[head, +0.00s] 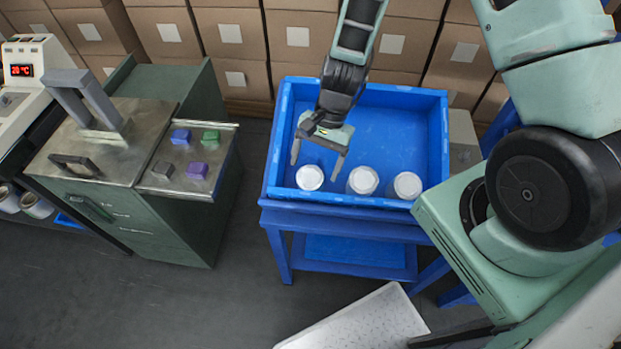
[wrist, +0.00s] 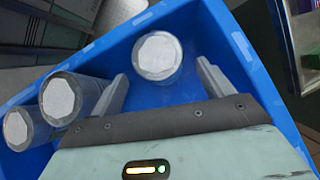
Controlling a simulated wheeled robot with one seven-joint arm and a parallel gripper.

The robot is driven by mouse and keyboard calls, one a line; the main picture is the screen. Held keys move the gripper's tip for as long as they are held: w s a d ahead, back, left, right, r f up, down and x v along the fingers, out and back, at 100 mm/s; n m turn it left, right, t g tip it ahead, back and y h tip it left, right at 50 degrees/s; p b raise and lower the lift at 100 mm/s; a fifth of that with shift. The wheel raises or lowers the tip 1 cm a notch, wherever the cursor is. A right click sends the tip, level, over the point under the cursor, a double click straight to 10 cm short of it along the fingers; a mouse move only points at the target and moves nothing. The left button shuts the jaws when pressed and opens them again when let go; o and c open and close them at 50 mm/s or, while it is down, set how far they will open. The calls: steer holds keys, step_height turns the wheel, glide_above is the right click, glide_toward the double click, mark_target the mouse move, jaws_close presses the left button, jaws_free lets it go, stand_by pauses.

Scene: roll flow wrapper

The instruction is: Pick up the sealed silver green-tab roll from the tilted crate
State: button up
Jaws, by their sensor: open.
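Three silver rolls with pale faces stand in a row along the near side of the blue tilted crate (head: 398,105): the left roll (head: 310,177), the middle roll (head: 362,180) and the right roll (head: 407,185). No green tab shows on any of them, so I cannot tell which is the green-tab one. My gripper (head: 315,169) is open above the left roll. In the wrist view my gripper (wrist: 162,72) has its fingers on either side of this roll (wrist: 158,56), empty. The other two rolls (wrist: 60,98) (wrist: 17,128) lie outside the fingers there.
The crate walls surround the rolls, and its floor behind them is bare. A green cabinet (head: 185,225) with a metal top and several coloured blocks stands to the left. Cardboard boxes (head: 235,35) are stacked behind. A white perforated panel (head: 355,325) is at the front.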

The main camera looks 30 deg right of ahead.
mark_target(313, 174)
steer(key=shift+x, duration=1.7)
steer(key=c, duration=1.2)
